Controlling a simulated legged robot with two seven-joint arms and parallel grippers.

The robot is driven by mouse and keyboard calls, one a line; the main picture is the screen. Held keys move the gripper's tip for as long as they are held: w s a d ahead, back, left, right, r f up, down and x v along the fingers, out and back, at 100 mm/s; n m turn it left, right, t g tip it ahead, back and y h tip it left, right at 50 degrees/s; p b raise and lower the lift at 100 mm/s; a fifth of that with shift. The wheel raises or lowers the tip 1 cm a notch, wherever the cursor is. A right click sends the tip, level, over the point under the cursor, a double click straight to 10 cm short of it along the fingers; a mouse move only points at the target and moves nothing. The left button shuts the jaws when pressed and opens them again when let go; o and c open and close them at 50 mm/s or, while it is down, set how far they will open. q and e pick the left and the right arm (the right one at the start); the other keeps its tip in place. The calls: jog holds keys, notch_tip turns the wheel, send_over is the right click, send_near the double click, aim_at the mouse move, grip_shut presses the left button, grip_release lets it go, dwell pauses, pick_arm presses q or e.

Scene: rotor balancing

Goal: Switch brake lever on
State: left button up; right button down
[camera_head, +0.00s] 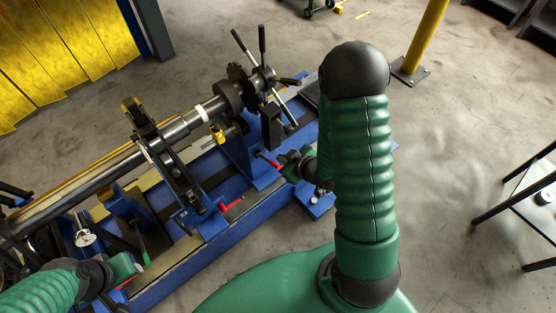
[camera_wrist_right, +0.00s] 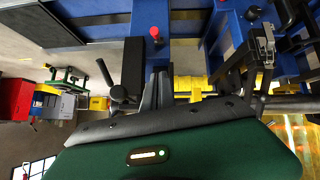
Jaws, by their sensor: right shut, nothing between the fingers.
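A red-handled lever (camera_head: 268,161) sticks out from the side of the blue machine frame, close to my right gripper (camera_head: 284,170). A second red handle (camera_head: 231,204) sits further left along the same frame; I cannot tell from markings which one is the brake lever. In the right wrist view, a red knob (camera_wrist_right: 154,33) on the blue frame lies ahead of my right gripper's grey fingers (camera_wrist_right: 157,90). These fingers are shut and empty, apart from the knob. My left gripper (camera_head: 122,268) is at the lower left by the frame; its fingers are too unclear to read.
A long steel rotor shaft (camera_head: 176,132) lies across the blue machine frame (camera_head: 197,235). A hub with several black-gripped spokes (camera_head: 262,76) stands at its right end. A yellow post (camera_head: 424,42) is behind; a black-legged table (camera_head: 518,208) stands right. The floor between is clear.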

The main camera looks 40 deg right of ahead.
jog(key=b, duration=0.2)
send_over(275, 166)
jog(key=w+a, duration=0.1)
notch_tip(275, 166, down, 6)
jog(key=f, duration=0.2)
jog(key=d+f+b, duration=0.1)
jog(key=shift+s+f, duration=0.2)
jog(key=shift+s, duration=0.2)
jog(key=shift+s+d+f, duration=0.15)
jog(key=shift+s+f, duration=0.05)
jog(key=shift+f, duration=0.05)
